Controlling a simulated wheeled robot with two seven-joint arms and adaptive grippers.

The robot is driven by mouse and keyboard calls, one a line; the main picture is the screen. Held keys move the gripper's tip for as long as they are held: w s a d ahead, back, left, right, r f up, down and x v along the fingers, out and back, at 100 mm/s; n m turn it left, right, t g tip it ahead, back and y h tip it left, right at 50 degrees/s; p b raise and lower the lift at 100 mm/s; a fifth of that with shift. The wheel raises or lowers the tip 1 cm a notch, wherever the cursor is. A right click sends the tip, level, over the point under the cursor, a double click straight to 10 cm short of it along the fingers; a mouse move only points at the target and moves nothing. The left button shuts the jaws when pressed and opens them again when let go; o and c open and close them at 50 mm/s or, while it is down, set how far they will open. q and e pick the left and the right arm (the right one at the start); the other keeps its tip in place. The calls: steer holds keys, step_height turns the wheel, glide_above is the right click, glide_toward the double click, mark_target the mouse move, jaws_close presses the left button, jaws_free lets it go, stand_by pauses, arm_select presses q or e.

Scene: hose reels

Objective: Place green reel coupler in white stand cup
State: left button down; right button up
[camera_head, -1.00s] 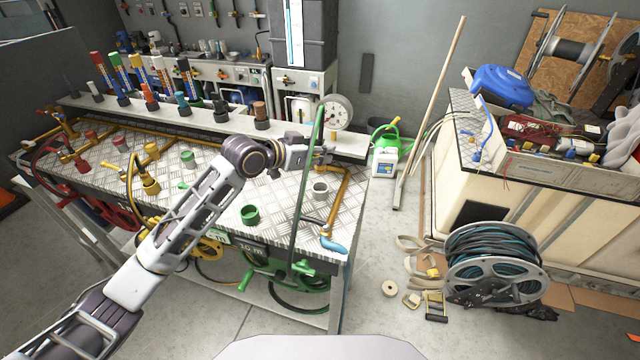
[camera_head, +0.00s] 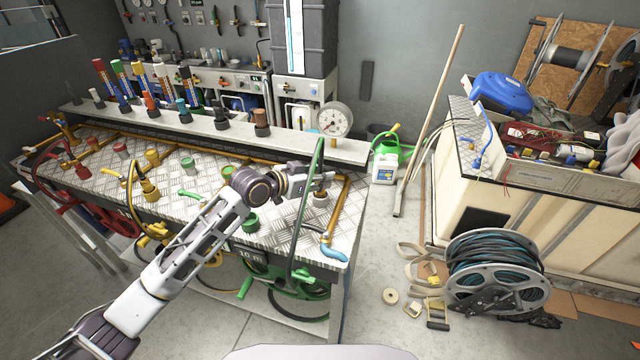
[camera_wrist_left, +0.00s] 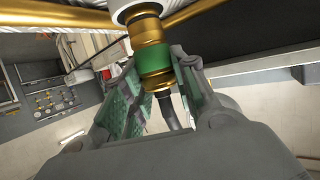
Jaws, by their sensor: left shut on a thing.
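My left gripper (camera_head: 322,182) is shut on the green reel coupler, just above the white cup (camera_head: 320,198), near the right end of the bench. In the left wrist view the coupler (camera_wrist_left: 155,62) is brass with a green band, gripped between the two fingers (camera_wrist_left: 158,100). Its far end meets the white cup's rim (camera_wrist_left: 135,10); I cannot tell how far it is inside. The right gripper is not in view.
A green cup (camera_head: 250,222) stands on the metal bench (camera_head: 285,230), close under my left arm. A brass pipe with a blue end (camera_head: 335,252) runs beside the white cup. A pressure gauge (camera_head: 334,120) stands behind. The floor to the right holds a loose hose reel (camera_head: 497,275).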

arm_select(q)
steer(key=shift+f, duration=1.15)
steer(key=shift+f, duration=0.1)
steer(key=c, duration=1.1)
jaws_free()
steer(key=shift+v, duration=6)
steer(key=shift+a, duration=0.1)
